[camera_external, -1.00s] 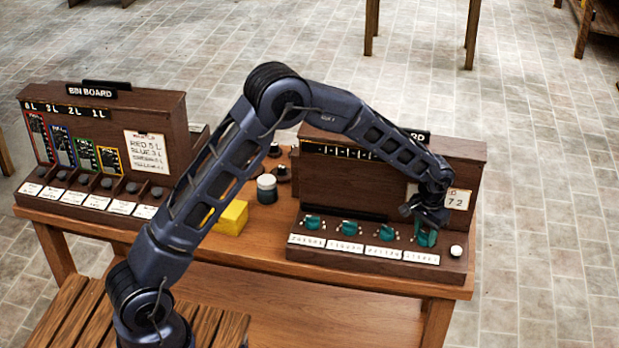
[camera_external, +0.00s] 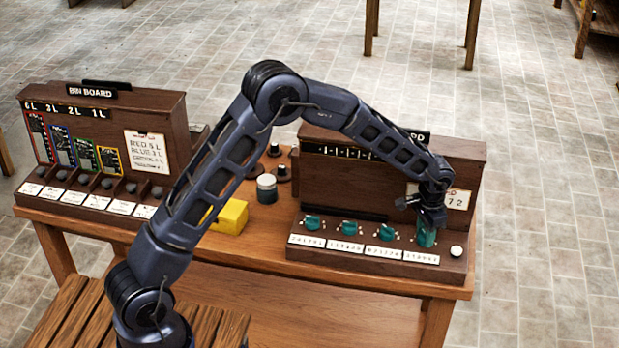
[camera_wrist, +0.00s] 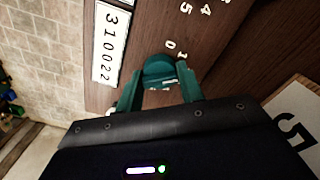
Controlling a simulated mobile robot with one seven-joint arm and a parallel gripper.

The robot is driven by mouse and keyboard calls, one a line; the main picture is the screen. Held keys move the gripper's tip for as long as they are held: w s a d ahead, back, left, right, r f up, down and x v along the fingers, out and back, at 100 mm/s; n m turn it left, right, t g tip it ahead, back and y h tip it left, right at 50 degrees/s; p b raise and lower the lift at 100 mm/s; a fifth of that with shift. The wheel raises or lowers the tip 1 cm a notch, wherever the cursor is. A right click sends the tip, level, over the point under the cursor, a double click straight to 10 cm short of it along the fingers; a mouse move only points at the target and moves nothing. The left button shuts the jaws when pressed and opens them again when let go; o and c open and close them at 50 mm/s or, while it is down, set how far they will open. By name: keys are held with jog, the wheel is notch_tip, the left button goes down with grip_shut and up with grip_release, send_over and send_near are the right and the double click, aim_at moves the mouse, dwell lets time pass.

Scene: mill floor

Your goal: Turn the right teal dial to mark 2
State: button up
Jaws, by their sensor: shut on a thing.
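The right teal dial (camera_external: 426,238) is the rightmost in a row of several teal dials on the dark wooden board at the right. My gripper (camera_external: 430,226) is over it from above. In the wrist view, the gripper's two teal fingers (camera_wrist: 160,88) are closed on either side of the round teal dial (camera_wrist: 158,68). White marks 0 and 1 show just right of the dial there. The fingers and the view angle hide its pointer, so I cannot tell which mark it is on.
A white button (camera_external: 456,251) is just right of the dial. Other teal dials (camera_external: 387,233) stand close on the left, with white number labels (camera_external: 379,251) in front. The board's tall back panel (camera_external: 345,180) rises behind. A yellow block (camera_external: 232,217) lies farther left.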

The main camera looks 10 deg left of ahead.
aim_at(425, 233)
jog(key=o, duration=1)
notch_tip(425, 233, up, 11)
jog(key=shift+f, duration=0.1)
